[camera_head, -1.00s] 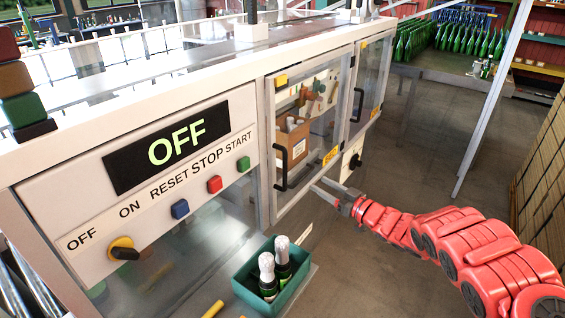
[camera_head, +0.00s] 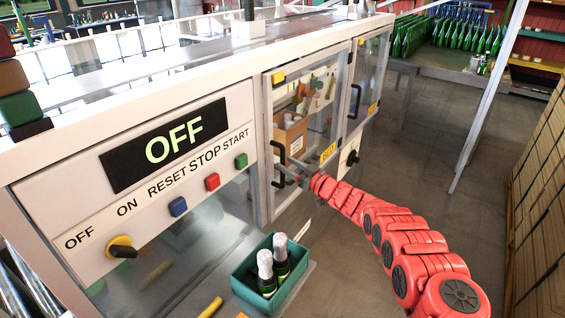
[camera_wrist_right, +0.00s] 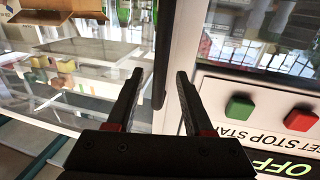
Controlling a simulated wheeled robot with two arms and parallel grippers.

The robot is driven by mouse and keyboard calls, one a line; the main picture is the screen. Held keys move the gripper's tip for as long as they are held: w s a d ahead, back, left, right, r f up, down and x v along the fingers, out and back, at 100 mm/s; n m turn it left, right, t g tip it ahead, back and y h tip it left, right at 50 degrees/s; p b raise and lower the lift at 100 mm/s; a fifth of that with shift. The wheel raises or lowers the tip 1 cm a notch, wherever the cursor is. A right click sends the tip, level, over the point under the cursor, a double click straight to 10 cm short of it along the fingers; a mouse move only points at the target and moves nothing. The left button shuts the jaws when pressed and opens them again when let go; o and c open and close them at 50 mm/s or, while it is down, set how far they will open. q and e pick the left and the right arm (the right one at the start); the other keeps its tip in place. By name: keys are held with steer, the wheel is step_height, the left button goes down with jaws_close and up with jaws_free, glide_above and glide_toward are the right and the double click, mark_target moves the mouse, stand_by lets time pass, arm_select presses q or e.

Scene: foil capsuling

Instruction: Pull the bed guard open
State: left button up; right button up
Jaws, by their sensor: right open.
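The near guard door (camera_head: 318,107) is a clear panel in a pale frame on the machine's front, with a yellow label (camera_head: 328,153) too small to read surely. It looks closed. Its black bar handle (camera_head: 279,151) is upright near the door's left edge. My right gripper (camera_head: 287,173) is at the lower part of this handle, open. In the right wrist view, the dark handle (camera_wrist_right: 162,50) runs between the two spread fingers (camera_wrist_right: 160,75), with a gap visible on the right side. My left gripper is not in view.
A green bin (camera_head: 248,285) with foil-topped bottles stands below. A second guard door (camera_head: 369,80) is farther along.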

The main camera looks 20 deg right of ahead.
steer(key=shift+b+x, duration=0.55)
steer(key=shift+x, duration=0.8)
jaws_close()
steer(key=shift+r, duration=0.1)
stand_by(0.5)
